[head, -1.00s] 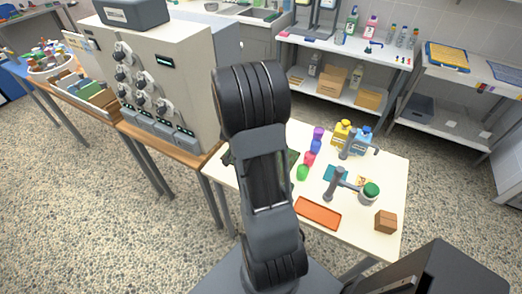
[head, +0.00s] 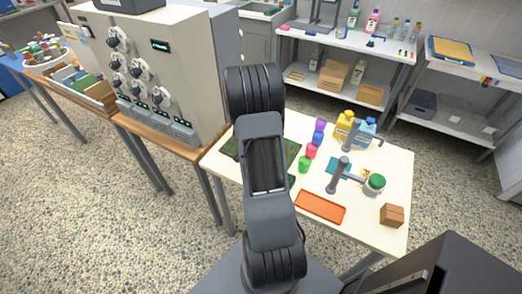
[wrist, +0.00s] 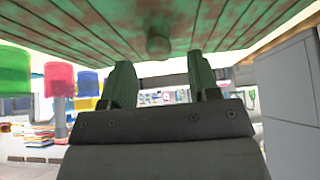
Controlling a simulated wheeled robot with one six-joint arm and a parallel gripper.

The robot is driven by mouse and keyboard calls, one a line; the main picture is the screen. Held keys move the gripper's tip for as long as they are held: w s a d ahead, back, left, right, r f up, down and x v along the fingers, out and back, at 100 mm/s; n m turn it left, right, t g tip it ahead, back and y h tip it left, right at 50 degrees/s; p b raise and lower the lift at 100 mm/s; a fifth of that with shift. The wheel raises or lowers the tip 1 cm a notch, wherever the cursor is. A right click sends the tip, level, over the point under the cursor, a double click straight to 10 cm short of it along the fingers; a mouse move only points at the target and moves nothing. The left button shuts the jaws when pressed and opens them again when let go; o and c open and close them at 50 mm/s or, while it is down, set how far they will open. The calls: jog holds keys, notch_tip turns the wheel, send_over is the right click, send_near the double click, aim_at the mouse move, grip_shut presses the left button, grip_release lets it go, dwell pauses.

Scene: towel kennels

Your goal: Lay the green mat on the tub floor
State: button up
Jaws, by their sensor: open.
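The green mat (head: 231,149) lies on the cream table, partly hidden behind my arm in the head view. In the wrist view, a green slatted surface with reddish blotches (wrist: 60,22), which looks like the mat, fills the top of the picture. A round knob (wrist: 158,44) stands out from its middle. My gripper (wrist: 160,66) is open and empty, its two fingers either side of the knob's line and pointing towards the slats. I cannot tell whether they touch. The gripper is hidden behind my arm in the head view. I cannot make out a tub.
Green (head: 305,164), pink (head: 311,151), blue and purple cups stand right of the mat. An orange tray (head: 320,207) and brown box (head: 391,215) sit near the front.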

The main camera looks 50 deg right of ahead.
jog(key=x, duration=0.3)
jog(key=shift+a+b, duration=0.1)
jog(key=shift+b, duration=0.3)
grip_shut()
